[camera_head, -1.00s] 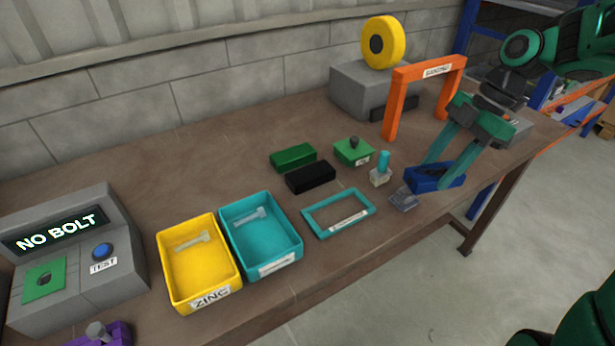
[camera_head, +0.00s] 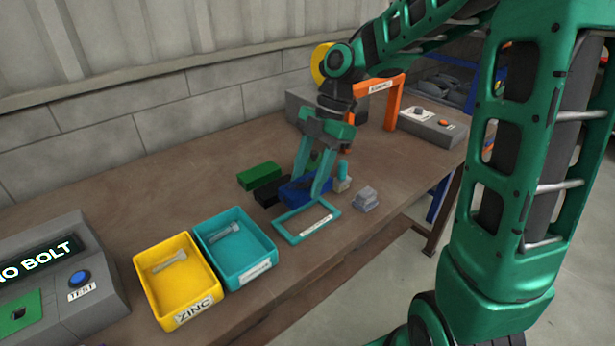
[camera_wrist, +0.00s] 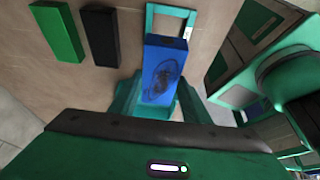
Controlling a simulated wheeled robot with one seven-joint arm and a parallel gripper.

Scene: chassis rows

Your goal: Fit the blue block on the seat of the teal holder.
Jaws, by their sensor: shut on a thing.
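The blue block (camera_head: 290,193) is gripped between the two teal fingers of my gripper (camera_head: 308,188). The wrist view shows the block (camera_wrist: 164,65) from above, with a dark oval mark on its face. The teal holder looks like a flat, open rectangular frame (camera_head: 290,238) on the bench, with a white label on its near side. In the head view the block is just behind the frame's far side. In the wrist view part of the frame (camera_wrist: 151,18) shows beyond the block. I cannot tell the block's height above the bench.
A black block (camera_head: 266,193) and a green block (camera_head: 259,175) lie left of my gripper. A teal-topped peg (camera_head: 342,170) and a grey piece (camera_head: 367,200) stand to the right. A teal tray (camera_head: 271,262) and a yellow tray (camera_head: 205,300) are at left. An orange arch (camera_head: 393,105) stands behind.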

